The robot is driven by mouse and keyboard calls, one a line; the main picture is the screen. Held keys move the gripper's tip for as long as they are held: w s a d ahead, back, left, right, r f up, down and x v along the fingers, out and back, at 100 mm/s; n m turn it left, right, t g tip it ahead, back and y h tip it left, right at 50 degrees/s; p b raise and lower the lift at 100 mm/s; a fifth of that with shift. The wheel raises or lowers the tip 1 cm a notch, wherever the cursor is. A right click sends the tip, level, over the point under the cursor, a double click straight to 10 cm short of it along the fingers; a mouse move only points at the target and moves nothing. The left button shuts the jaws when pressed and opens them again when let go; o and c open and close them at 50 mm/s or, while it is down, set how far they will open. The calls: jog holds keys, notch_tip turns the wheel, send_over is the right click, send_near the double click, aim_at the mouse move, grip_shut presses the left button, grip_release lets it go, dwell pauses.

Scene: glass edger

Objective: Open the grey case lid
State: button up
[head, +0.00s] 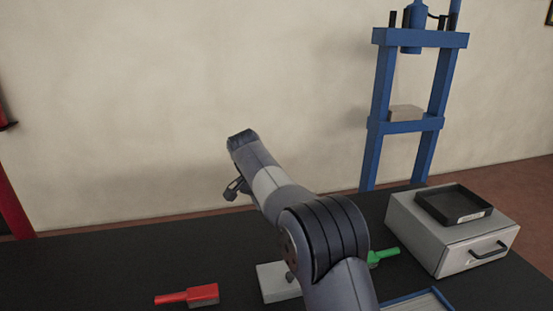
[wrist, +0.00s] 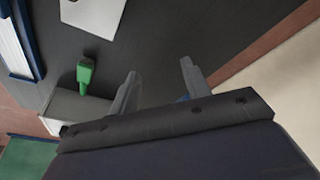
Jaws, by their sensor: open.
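A pale grey box (head: 272,283), which I take to be the grey case, sits on the dark table, partly hidden behind my arm in the head view. Its top looks shut, though its lid seam and hinge cannot be made out. A pale flat shape at the top of the wrist view (wrist: 93,16), cut off by the frame, is probably the same box. My gripper (wrist: 160,82) is open, its two fingers apart with nothing between them. In the head view my gripper (head: 236,188) is raised above the table, apart from the box.
A red brush (head: 202,294) lies left of the box. A green brush (head: 384,256) lies to its right, also in the wrist view (wrist: 85,74). A grey drawer unit (head: 430,236) with a black tray (head: 455,204) stands right. A blue-edged tray (head: 420,301) is near the front.

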jog(key=p+x, duration=0.1)
jog(key=x, duration=0.8)
jog(key=shift+s+f, duration=0.25)
jog(key=shift+a, duration=0.1)
jog(key=shift+w, duration=0.1)
